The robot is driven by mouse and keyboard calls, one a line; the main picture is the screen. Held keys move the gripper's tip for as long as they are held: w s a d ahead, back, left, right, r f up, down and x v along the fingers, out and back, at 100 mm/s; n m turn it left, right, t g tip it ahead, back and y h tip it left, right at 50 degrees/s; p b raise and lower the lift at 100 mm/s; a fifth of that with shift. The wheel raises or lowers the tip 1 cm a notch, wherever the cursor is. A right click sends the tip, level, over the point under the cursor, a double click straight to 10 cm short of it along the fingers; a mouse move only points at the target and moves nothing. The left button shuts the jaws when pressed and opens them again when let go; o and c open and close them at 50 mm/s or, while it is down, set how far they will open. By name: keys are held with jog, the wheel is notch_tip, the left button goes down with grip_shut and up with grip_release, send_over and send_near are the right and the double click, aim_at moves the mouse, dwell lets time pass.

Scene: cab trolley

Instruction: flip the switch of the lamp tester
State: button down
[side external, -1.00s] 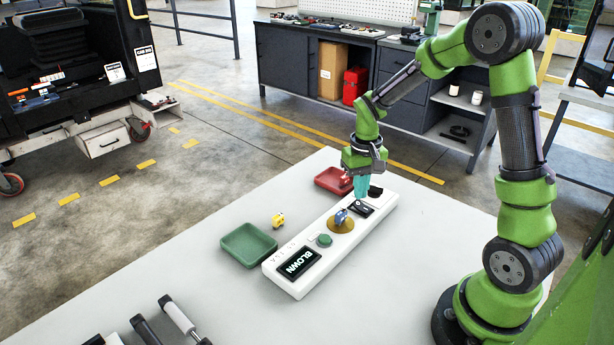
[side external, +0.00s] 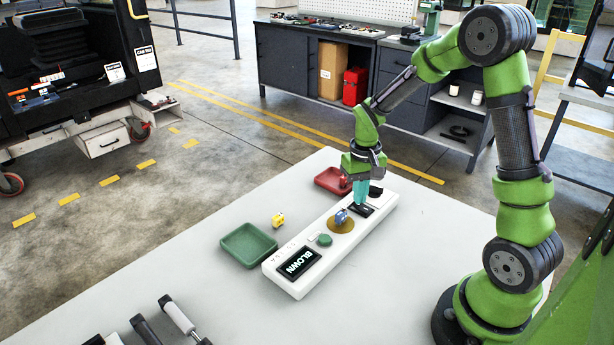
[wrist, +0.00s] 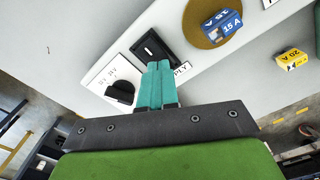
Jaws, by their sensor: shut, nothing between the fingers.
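The lamp tester (side external: 290,262) is a long white box on the table, with a dark display (side external: 299,264) reading BLOWN. Its switch (wrist: 151,47) is a black rocker in a black frame, beside a partly hidden label ending in "PLY". In the side view the switch plate (side external: 367,211) is partly hidden by my fingers. My gripper (side external: 361,204) is shut and empty, its teal fingertips (wrist: 157,66) pointing down at the switch. I cannot tell whether they touch it. A blue 15 A piece (wrist: 222,24) sits on the round brass pad (wrist: 196,28).
A black knob (wrist: 121,91) is close beside my fingers; a green button (side external: 325,240) is nearer the display. A red tray (side external: 330,184), green tray (side external: 248,247) and yellow 20 A piece (side external: 278,220) lie alongside.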

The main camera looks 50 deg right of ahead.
jog(key=shift+f, duration=0.35)
notch_tip(320, 180, up, 7)
dwell(1.0)
